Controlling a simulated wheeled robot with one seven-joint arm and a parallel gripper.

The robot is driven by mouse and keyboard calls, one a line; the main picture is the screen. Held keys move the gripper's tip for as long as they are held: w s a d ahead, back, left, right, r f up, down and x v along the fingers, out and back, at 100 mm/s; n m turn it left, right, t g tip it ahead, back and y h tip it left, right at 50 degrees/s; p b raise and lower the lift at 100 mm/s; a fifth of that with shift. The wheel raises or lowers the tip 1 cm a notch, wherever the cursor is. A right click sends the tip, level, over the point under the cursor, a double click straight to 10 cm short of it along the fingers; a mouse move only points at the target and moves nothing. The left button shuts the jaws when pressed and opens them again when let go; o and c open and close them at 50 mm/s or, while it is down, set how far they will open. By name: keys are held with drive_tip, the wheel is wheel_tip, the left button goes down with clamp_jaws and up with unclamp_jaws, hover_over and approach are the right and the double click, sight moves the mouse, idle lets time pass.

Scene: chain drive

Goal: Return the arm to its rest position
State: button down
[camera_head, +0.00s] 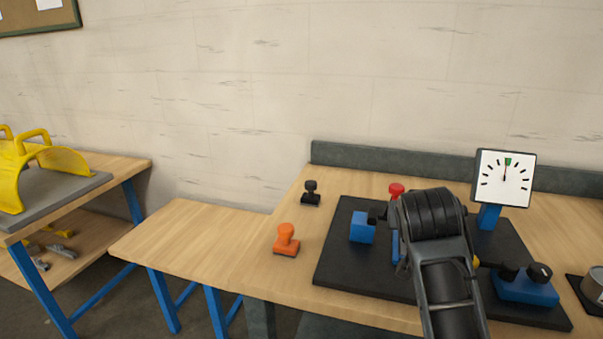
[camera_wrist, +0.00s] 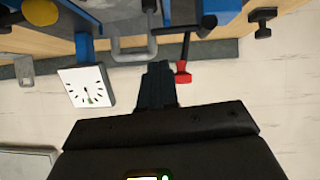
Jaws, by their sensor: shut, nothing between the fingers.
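My arm (camera_head: 445,260) reaches over the black base plate (camera_head: 335,270) on the wooden bench in the head view. Its end is hidden behind my own arm link there. In the wrist view my gripper (camera_wrist: 158,70) is shut, with its dark fingers together and nothing held. That view looks upside down. The fingers appear close to a grey bent handle (camera_wrist: 116,48) and a red-ended part (camera_wrist: 183,74); I cannot tell whether they touch. The red part also shows in the head view as a red knob (camera_head: 396,189).
A white dial gauge (camera_head: 504,178) stands behind right of my arm. Blue blocks (camera_head: 362,228) (camera_head: 525,290) sit on the plate. An orange stamp-like piece (camera_head: 286,240) and a black one (camera_head: 311,193) stand left. A side table (camera_head: 190,235) is clear. A yellow guard (camera_head: 50,165) is far left.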

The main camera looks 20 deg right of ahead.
drive_tip(key=shift+f, duration=0.1)
drive_tip(key=s+a+f+n, duration=0.1)
drive_tip(key=s+f, duration=0.2)
drive_tip(key=s+a+f+n+t+y, duration=0.1)
drive_tip(key=s+a+f, duration=0.1)
drive_tip(key=s+f, duration=0.1)
drive_tip(key=s+a+f+n+t, duration=0.1)
drive_tip(key=s+f, duration=0.2)
drive_tip(key=f, duration=0.1)
drive_tip(key=shift+s+a+f+n+y, duration=0.1)
drive_tip(key=shift+s+a+n+y, duration=0.1)
drive_tip(key=shift+a+n+y, duration=0.15)
drive_tip(key=s+a+f+n+t+y, duration=0.15)
drive_tip(key=s+a, duration=0.25)
drive_tip(key=s, duration=0.4)
drive_tip(key=s+a+n+t+y, duration=0.1)
drive_tip(key=s+a+y, duration=0.15)
drive_tip(key=s, duration=0.55)
drive_tip(key=s+a+f+n+t+y, duration=0.1)
drive_tip(key=s+a, duration=0.3)
drive_tip(key=s, duration=0.5)
drive_tip(key=s+a+r, duration=0.2)
drive_tip(key=s+r, duration=0.5)
drive_tip(key=s, duration=0.2)
drive_tip(key=shift+a, duration=0.25)
